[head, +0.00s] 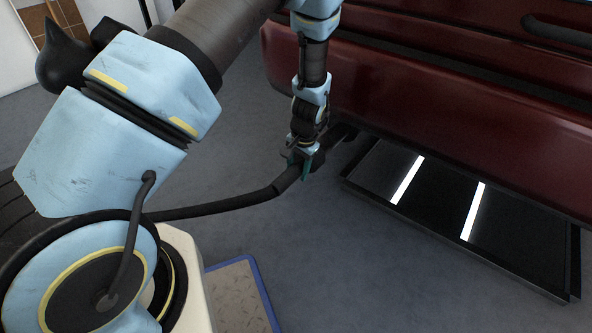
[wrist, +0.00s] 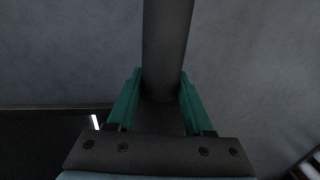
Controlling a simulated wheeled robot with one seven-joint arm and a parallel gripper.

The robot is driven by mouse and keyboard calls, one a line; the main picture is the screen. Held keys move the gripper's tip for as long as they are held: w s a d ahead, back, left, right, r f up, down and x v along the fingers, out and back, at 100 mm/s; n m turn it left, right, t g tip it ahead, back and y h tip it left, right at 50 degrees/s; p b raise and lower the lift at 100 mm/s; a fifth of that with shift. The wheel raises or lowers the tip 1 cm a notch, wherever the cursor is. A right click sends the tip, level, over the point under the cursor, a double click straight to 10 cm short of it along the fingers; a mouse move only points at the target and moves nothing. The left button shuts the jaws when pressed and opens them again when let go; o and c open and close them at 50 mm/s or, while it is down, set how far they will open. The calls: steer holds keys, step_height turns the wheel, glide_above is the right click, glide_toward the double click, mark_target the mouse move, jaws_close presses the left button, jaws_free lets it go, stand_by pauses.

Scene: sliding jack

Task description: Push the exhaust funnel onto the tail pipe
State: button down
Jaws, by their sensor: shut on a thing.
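My gripper (head: 302,160) is near the lower edge of the red car. Its green fingers are shut on the dark exhaust funnel, at the end of a black hose (head: 225,208). In the wrist view, the dark funnel piece (wrist: 167,50) runs up between the green fingers of my gripper (wrist: 156,95). In the head view, the dark end (head: 338,138) reaches right towards the car's underside. The tail pipe is not clearly distinguishable there, and I cannot tell whether the funnel touches it.
The dark red car (head: 430,95) fills the upper right. A black low panel with two bright strips (head: 385,205) lies partly under it. A blue-edged mat (head: 240,290) lies at the bottom. Grey floor (head: 340,265) is clear between them.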

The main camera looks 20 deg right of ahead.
steer(key=shift+w+d, duration=0.3)
steer(key=shift+d, duration=0.25)
steer(key=shift+w+d, duration=0.3)
steer(key=shift+d, duration=0.2)
steer(key=shift+c, duration=1.1)
jaws_free()
steer(key=shift+r, duration=0.1)
steer(key=r+p, duration=0.1)
steer(key=r, duration=0.2)
steer(key=s+r+p, duration=0.1)
steer(key=r, duration=0.3)
steer(key=r+p, duration=0.1)
steer(key=r, duration=0.2)
steer(key=shift+s+d+r, duration=0.25)
steer(key=shift+d+r, duration=0.05)
steer(key=shift+d, duration=0.1)
